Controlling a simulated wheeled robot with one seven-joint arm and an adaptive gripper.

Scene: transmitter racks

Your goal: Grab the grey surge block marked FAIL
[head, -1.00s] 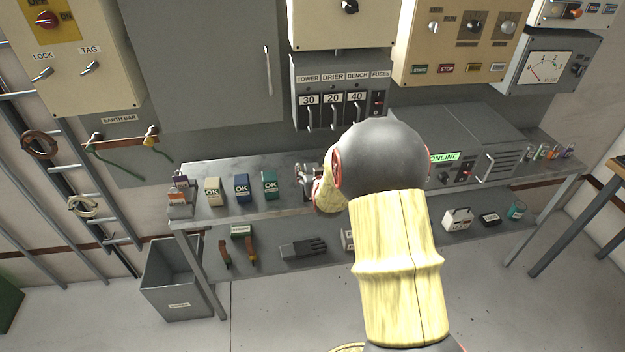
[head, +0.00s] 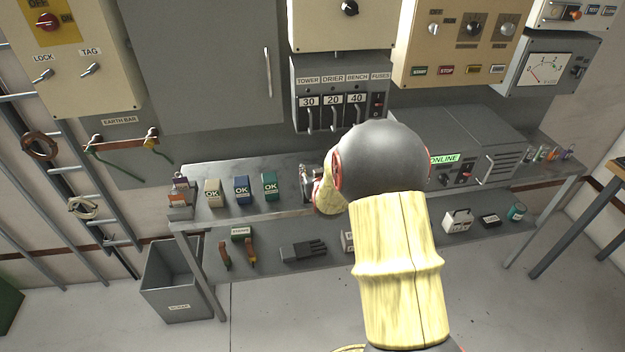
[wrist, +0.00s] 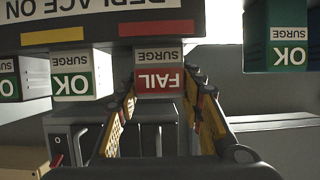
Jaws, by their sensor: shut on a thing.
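The grey surge block marked FAIL (wrist: 159,80) shows in the wrist view with a red label, upside down in the picture. My gripper (wrist: 160,85) has one finger on each side of it and is shut on it. The block sits right against the dark panel with the upside-down REPLACE ON lettering (wrist: 150,28). In the head view my gripper (head: 310,184) is over the bench top, mostly behind my forearm, and the FAIL block cannot be made out there.
Beige (head: 213,192), blue (head: 242,188) and green (head: 270,185) OK blocks stand left of my gripper on the bench. In the wrist view, OK blocks flank the FAIL block, one green at right (wrist: 288,35). A grey ONLINE cabinet (head: 470,140) stands to the right.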

